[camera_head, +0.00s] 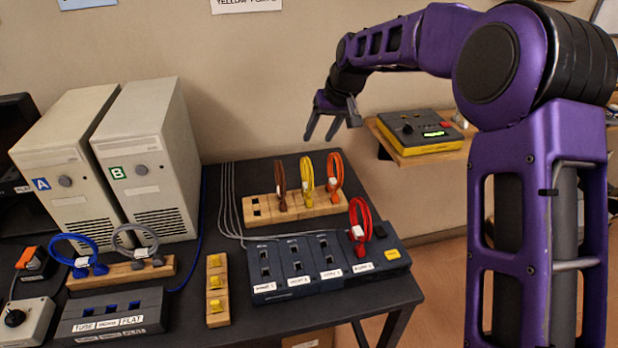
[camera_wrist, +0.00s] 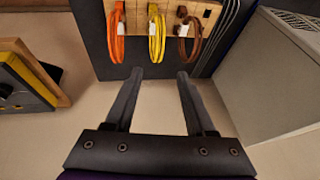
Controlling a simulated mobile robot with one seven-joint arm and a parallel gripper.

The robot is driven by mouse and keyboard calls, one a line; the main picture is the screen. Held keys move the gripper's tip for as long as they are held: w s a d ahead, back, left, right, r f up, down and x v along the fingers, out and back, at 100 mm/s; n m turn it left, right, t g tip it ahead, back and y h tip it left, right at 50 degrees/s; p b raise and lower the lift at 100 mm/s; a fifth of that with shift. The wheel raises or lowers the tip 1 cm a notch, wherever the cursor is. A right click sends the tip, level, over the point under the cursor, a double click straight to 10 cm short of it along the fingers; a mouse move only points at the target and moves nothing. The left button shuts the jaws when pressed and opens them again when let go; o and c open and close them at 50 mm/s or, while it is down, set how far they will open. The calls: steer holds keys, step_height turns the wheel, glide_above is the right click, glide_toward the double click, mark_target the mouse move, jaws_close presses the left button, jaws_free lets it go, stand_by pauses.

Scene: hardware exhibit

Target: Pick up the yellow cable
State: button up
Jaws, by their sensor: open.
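The yellow cable (camera_head: 306,174) is a looped cable standing in the middle of a wooden holder (camera_head: 260,212) at the back of the dark table. A brown cable (camera_head: 280,180) stands to its left and an orange cable (camera_head: 335,172) to its right. In the wrist view the yellow cable (camera_wrist: 157,38) hangs ahead of the fingertips, near the midline between them. My gripper (camera_head: 325,127) is open and empty, above and behind the holder near the wall. The wrist view shows its two fingers (camera_wrist: 159,73) apart with nothing between them.
A dark blue switch box (camera_head: 325,265) with a red cable (camera_head: 361,222) stands in front of the holder. Two beige computer towers (camera_head: 148,155) stand at left. A yellow-black device (camera_head: 420,130) sits on a wall shelf (camera_head: 400,155) right of my gripper. Grey wires run left of the holder.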

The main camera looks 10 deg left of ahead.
mark_target(308, 160)
steer(key=x, duration=0.7)
steer(key=shift+x, duration=2.7)
steer(key=shift+d, duration=0.1)
jaws_close()
